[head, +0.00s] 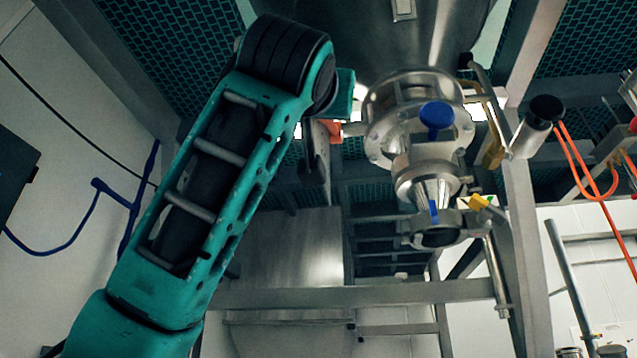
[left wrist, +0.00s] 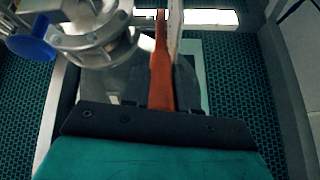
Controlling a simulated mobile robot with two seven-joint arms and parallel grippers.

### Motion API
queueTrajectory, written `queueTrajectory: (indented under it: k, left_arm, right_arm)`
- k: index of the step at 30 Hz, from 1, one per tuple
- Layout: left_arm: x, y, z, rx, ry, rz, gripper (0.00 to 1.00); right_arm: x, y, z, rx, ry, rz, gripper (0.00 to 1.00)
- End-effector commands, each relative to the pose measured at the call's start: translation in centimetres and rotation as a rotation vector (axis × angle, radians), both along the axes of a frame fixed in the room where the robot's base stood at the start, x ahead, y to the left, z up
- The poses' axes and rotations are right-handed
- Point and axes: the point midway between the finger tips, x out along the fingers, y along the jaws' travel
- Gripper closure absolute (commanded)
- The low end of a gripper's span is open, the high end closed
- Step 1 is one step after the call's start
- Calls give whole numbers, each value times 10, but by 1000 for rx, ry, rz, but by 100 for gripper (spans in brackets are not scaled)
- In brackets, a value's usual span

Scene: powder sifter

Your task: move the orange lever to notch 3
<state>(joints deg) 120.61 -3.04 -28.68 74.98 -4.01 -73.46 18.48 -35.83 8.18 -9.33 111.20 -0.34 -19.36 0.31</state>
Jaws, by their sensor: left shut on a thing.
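The orange lever (left wrist: 161,75) runs lengthwise up the middle of the left wrist view, between the dark fingers of my left gripper (left wrist: 170,80). The gripper is shut on it. In the head view a short piece of the orange lever (head: 335,129) shows beside the end of my teal arm, left of the round metal flange of the sifter valve (head: 384,125). My arm and gripper hide much of the lever there. No notch marks can be read in either view. My right gripper is in neither view.
The flanged steel valve with a blue knob (head: 436,116) hangs under the large steel vessel (head: 405,45). Steel frame posts (head: 522,200) and a cross beam (head: 350,293) stand around it. Orange hoses (head: 580,175) hang at the right. A white wall is at the left.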

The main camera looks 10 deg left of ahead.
Motion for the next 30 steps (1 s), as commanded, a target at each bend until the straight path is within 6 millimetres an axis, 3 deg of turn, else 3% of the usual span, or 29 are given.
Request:
queueTrajectory:
  k: [3,14,15,22,30]
  left_arm:
    - [4,0,-10,0,-36,0,100]
    - [5,0,-9,0,-44,1,100]
    - [5,0,-9,0,-44,1,69]
    - [5,0,-9,1,-44,0,47]
    - [4,0,-10,1,-44,0,47]
  right_arm:
    - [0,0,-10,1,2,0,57]
    - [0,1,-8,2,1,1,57]
    - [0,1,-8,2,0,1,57]
    - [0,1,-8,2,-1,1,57]
    - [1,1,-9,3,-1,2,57]
